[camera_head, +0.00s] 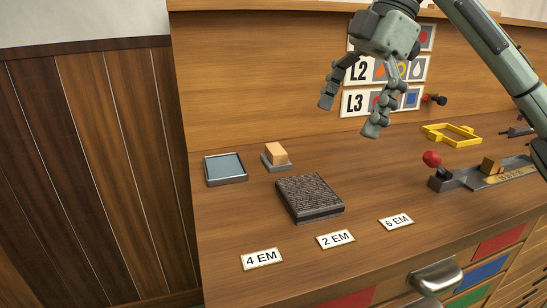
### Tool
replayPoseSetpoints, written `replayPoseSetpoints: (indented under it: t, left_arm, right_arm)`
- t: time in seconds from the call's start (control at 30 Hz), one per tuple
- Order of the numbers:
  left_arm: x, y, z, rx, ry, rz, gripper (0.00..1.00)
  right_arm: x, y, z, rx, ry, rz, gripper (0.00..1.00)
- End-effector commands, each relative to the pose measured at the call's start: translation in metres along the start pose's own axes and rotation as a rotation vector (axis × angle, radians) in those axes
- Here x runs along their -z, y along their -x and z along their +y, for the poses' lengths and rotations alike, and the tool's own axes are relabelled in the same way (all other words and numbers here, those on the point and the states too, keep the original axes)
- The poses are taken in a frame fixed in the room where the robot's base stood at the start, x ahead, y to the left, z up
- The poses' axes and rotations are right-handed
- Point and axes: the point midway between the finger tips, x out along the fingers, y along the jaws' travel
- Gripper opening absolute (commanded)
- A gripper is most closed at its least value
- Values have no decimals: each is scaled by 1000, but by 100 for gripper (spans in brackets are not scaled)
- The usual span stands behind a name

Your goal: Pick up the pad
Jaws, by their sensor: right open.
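A flat square pad (226,168) with a blue-grey top and dark rim lies at the far left of the wooden desk top. To its right is a small tan block (277,153) on a grey base. In front lies a thicker dark slab (310,197) with a rough, finely patterned top. I cannot tell for certain which flat piece the task calls the pad. My right gripper (350,115) is open and empty, fingers pointing down, above the back of the desk and to the right of these things. My left gripper is out of view.
Cards marked 4 EM (262,259), 2 EM (336,239) and 6 EM (396,222) lie along the front. A yellow frame (452,135) and a grey tool with a red ball (432,158) stand at right. A back panel with a sign rises behind. A drawer handle (437,277) sticks out below.

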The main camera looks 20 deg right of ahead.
Motion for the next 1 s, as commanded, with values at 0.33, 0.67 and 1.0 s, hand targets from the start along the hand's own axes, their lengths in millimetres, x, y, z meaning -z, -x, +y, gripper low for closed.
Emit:
replayPoseSetpoints:
  t: [0.33,0.67,1.0]
  left_arm:
    - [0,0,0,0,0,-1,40]
    - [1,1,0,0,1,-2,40]
    - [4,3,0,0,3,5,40]
  right_arm:
    - [6,-15,22,-43,254,-68,68]
    - [26,-52,96,-74,1219,-434,67]
    - [32,-65,125,3,1608,-617,67]
